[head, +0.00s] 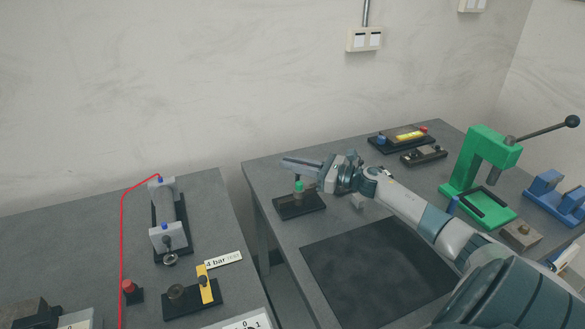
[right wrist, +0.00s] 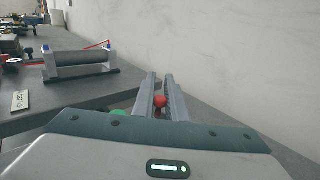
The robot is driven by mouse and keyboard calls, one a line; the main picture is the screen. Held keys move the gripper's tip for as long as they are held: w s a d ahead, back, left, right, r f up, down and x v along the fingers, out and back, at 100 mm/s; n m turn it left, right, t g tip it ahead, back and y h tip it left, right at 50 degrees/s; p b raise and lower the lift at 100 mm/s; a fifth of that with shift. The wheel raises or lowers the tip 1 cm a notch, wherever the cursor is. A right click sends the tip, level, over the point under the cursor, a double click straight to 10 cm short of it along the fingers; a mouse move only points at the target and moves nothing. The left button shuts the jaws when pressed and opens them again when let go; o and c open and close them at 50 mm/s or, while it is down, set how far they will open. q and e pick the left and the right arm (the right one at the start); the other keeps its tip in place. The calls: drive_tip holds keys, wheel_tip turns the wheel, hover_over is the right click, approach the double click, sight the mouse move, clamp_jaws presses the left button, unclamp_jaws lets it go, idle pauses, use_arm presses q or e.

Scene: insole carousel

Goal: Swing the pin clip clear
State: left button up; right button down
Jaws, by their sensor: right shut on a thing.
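My right gripper (head: 292,163) is over a small black base plate (head: 302,207) at the left end of the right-hand table. A green post (head: 299,186) stands on the plate just under the fingers. The right wrist view shows the two long grey fingers (right wrist: 161,97) close together on a small red knob (right wrist: 160,102). The green part (right wrist: 119,113) shows low beside the left finger. The red knob is hidden by the gripper in the head view. I cannot make out the clip itself or how far it is turned. My left gripper is not in view.
A green lever press (head: 480,175) stands at right. A gap separates the left table, which bears a cylinder unit (head: 168,215) with a red hose.

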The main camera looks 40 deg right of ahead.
idle(0.3)
drive_tip(key=c, duration=1.8)
unclamp_jaws()
drive_tip(key=shift+o, duration=0.2)
drive_tip(key=shift+s+d, duration=0.1)
